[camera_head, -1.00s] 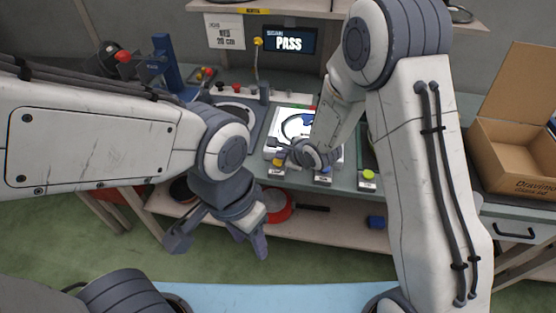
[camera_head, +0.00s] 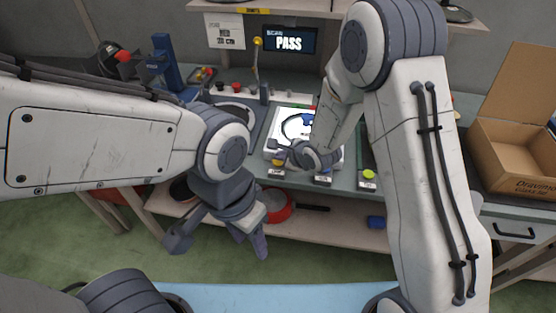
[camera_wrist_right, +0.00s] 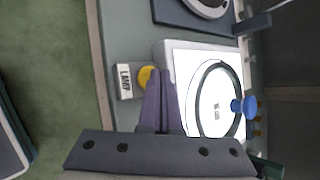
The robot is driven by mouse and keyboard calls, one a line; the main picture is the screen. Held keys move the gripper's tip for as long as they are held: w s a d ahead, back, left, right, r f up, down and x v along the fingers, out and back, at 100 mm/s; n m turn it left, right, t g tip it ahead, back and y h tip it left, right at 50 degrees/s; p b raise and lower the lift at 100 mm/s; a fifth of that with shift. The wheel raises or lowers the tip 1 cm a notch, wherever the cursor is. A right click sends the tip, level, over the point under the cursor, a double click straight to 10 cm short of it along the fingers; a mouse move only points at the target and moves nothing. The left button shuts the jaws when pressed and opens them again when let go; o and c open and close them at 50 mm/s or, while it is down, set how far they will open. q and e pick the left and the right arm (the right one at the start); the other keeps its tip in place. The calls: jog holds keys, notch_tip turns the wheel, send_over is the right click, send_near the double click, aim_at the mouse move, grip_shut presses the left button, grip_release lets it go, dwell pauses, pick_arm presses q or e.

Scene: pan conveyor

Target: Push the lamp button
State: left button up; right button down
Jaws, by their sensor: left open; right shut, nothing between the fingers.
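The lamp button is a yellow round cap (camera_wrist_right: 146,77) beside a white label reading LAMP (camera_wrist_right: 125,82) in the right wrist view. In the head view the yellow cap (camera_head: 277,162) is at the bench's front edge, partly covered by my right gripper (camera_head: 284,157). My right gripper (camera_wrist_right: 160,76) is shut and empty, its fingertips right beside or over the cap. I cannot tell whether they touch it or whether it is pressed in. My left gripper (camera_head: 218,250) is open and empty, low in front of the bench.
Two more labelled buttons sit along the front edge, one green (camera_head: 369,174). A cardboard box (camera_head: 515,155) stands at right. A red pan (camera_head: 277,205) is on the lower shelf.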

aim_at(281, 163)
jog(key=shift+f, duration=0.3)
dwell(0.4)
jog(key=shift+r+p, duration=0.65)
jog(key=shift+p, duration=0.1)
notch_tip(281, 163, up, 6)
jog(key=p, duration=0.6)
dwell(0.3)
